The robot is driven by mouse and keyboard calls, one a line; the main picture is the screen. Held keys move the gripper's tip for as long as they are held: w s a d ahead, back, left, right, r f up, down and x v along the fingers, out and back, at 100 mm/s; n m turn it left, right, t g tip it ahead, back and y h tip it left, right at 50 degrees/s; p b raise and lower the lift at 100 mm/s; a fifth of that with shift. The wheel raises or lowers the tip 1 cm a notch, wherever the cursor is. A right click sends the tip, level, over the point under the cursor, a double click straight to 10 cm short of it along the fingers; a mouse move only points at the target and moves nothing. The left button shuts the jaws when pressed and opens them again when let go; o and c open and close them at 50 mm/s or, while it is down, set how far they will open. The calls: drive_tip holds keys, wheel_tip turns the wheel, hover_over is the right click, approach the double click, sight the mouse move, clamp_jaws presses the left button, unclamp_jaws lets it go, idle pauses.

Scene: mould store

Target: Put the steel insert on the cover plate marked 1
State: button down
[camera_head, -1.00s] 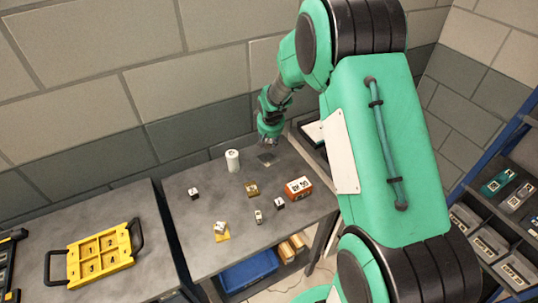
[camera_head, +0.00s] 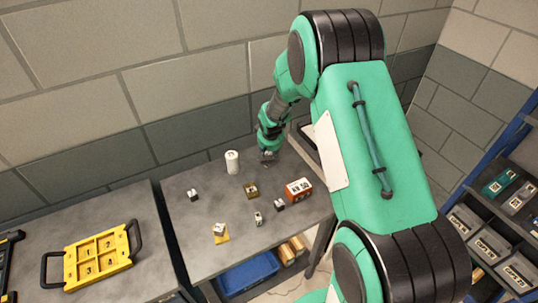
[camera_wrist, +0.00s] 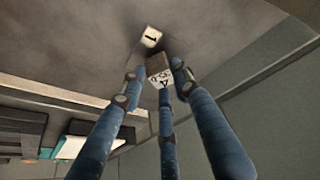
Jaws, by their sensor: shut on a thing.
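My gripper (camera_head: 268,160) is low over the back right of the grey table. In the wrist view its three blue fingers (camera_wrist: 160,84) are closed around a small grey-brown block with a white lettered label (camera_wrist: 158,63), which I take as the steel insert. Just beyond the block, a white tag marked 1 (camera_wrist: 151,38) shows on the surface below; I take it as part of the cover plate. The plate's outline is mostly hidden by the gripper and shadow. I cannot tell whether the block touches it.
A white cylinder (camera_head: 232,162) stands left of my gripper. A brass-coloured block (camera_head: 251,190), an orange labelled box (camera_head: 298,187) and several small blocks are in front. A yellow numbered tray (camera_head: 72,268) lies on the left table. A rack with bins (camera_head: 485,238) is at right.

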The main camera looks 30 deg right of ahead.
drive_tip(key=shift+f, duration=0.3)
drive_tip(key=shift+f, duration=0.15)
drive_tip(key=c, duration=1.3)
unclamp_jaws()
drive_tip(key=shift+s+r, duration=0.15)
drive_tip(key=shift+r, duration=0.5)
drive_tip(key=p+v, duration=0.1)
drive_tip(key=v, duration=1)
drive_tip(key=shift+s+f+p, duration=0.1)
drive_tip(key=shift+s+p, duration=0.05)
drive_tip(key=shift+p, duration=0.25)
